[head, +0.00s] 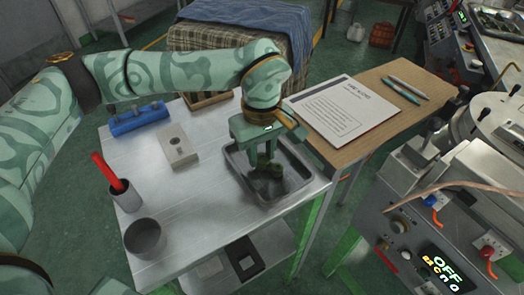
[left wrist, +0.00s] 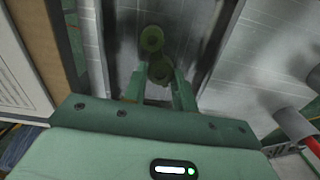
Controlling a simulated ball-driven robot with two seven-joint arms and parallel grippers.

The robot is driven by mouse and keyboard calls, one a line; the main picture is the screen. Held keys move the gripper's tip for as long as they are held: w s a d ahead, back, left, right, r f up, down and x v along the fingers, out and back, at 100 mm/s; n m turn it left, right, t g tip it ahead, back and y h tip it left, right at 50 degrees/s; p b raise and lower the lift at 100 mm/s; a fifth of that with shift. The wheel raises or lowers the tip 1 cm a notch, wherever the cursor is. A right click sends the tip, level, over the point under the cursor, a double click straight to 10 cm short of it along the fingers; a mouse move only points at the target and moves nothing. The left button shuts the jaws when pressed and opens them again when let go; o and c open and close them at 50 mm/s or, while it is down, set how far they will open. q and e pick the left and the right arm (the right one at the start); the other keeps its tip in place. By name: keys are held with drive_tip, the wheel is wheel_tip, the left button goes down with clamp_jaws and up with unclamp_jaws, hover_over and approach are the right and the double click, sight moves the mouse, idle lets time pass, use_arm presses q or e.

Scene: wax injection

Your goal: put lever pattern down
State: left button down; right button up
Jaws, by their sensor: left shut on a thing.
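The lever pattern (head: 272,169) is a small dark green piece with rounded ends, held low over the metal tray (head: 236,160) on the steel table. My left gripper (head: 259,160) points down into the tray and is shut on the pattern. In the left wrist view, the pattern (left wrist: 152,40) shows as two round green bosses between and beyond the fingers (left wrist: 160,92). I cannot tell whether the pattern touches the tray floor. My right gripper is not in view.
The steel table (head: 195,205) also bears a grey block (head: 178,147), a blue tool (head: 139,118), a grey cup (head: 145,238) and a holder with a red stick (head: 107,172). A paper sheet (head: 342,110) lies right of the tray. A machine (head: 420,225) stands at right.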

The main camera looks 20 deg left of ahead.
sight(262, 157)
use_arm(q)
drive_tip(key=c, duration=1.1)
unclamp_jaws()
drive_tip(key=shift+f, duration=0.1)
wheel_tip(262, 157, up, 12)
drive_tip(key=p, duration=0.3)
drive_tip(key=shift+r, duration=0.2)
